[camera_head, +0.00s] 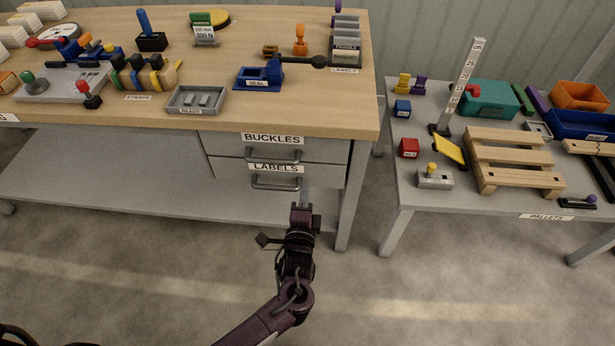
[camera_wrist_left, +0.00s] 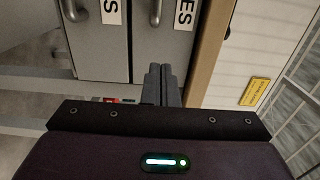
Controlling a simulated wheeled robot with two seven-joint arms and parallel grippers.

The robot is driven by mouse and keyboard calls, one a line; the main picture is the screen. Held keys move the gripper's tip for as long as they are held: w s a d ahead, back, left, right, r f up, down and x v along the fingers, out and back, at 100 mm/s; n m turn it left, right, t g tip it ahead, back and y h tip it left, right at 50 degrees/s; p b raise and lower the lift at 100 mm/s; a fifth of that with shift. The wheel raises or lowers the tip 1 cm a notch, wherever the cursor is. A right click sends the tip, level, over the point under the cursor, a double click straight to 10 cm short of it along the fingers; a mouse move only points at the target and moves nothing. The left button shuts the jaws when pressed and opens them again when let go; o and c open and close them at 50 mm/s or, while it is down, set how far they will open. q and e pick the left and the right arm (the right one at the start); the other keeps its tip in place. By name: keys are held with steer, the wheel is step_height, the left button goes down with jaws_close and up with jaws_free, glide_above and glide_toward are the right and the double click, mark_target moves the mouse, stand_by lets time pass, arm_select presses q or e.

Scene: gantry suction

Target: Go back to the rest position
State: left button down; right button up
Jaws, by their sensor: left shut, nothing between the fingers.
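My left gripper (camera_head: 304,197) is in the head view in front of the wooden workbench (camera_head: 230,122), just to the right of the drawer handles and below the benchtop. Its fingers are shut and empty; they also show together in the left wrist view (camera_wrist_left: 162,84). The BUCKLES drawer (camera_head: 225,147) and the LABELS drawer (camera_head: 225,172) below it both look closed, and no contact with the gripper shows. My right gripper is in neither view.
The bench leg (camera_head: 344,205) stands right of my gripper. A grey pallet table (camera_head: 440,203) with a wooden pallet (camera_head: 510,158) and a height gauge (camera_head: 462,85) is at the right. The bench's lower shelf (camera_head: 120,195) is bare. Open floor lies between the tables.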

arm_select(q)
steer(key=shift+s, duration=0.9)
steer(key=s+a+f+n+g+p, duration=0.1)
steer(key=s+a+f+n+g, duration=0.3)
steer(key=f, duration=0.5)
steer(key=s+a+f+n+g+p, duration=0.1)
steer(key=s+a+f+g, duration=0.15)
steer(key=s+f, duration=0.45)
steer(key=s+a+f+n+g+p, duration=0.1)
steer(key=s+a+f+n+g, duration=0.3)
steer(key=f, duration=0.6)
steer(key=s+a+f+n+g, duration=0.2)
steer(key=s+f, duration=0.1)
steer(key=s, duration=0.5)
steer(key=s+a+f+n+g+p, duration=0.1)
steer(key=s+a+f+n+g, duration=0.1)
steer(key=s, duration=0.7)
steer(key=s+a+f+n+g, duration=0.2)
steer(key=s+f, duration=0.3)
steer(key=s, duration=0.4)
steer(key=shift+s+a+p, duration=0.25)
steer(key=shift+a+p, duration=0.15)
steer(key=shift+a, duration=0.25)
steer(key=shift+g, duration=0.25)
